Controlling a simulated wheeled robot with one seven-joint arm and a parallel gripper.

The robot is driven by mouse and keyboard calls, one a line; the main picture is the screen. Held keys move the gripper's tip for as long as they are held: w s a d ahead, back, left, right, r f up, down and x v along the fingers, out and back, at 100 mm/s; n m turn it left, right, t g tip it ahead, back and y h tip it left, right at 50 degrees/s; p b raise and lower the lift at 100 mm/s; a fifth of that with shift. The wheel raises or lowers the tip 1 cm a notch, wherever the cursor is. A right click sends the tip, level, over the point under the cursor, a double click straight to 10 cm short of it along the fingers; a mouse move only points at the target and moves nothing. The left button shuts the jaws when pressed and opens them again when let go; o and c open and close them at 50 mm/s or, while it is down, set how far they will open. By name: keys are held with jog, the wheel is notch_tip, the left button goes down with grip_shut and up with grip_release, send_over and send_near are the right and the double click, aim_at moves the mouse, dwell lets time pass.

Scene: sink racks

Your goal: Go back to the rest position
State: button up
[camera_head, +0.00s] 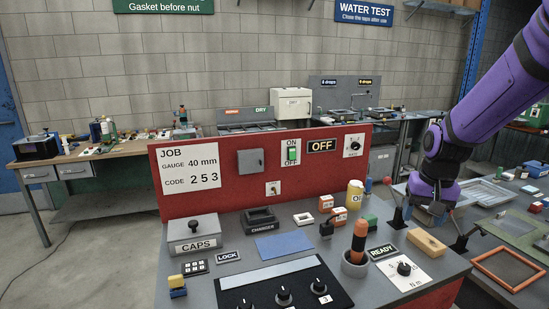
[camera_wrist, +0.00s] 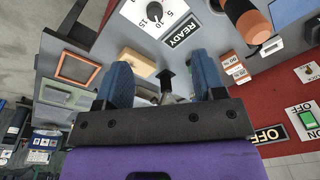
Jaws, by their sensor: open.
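My gripper (camera_head: 432,208) is at the end of my purple arm, at the right of the head view, above the right part of the grey bench. In the wrist view its two blue fingers stand wide apart, and my gripper (camera_wrist: 161,78) is open with nothing held between them. A black arrow-shaped piece (camera_wrist: 167,77) shows behind the gap.
A red panel (camera_head: 215,205) stands behind. Trays and an orange frame (camera_head: 509,268) lie right.

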jog(key=s+a+r+n+t, duration=0.1)
jog(key=s+a+r+t, duration=0.1)
jog(key=s+r, duration=0.5)
jog(key=s+a+r+n+t, duration=0.2)
jog(key=s+r, duration=0.5)
jog(key=s, duration=0.8)
jog(key=shift+s+a+r+n, duration=0.15)
jog(key=shift+s+a+n, duration=0.15)
jog(key=shift+s, duration=0.05)
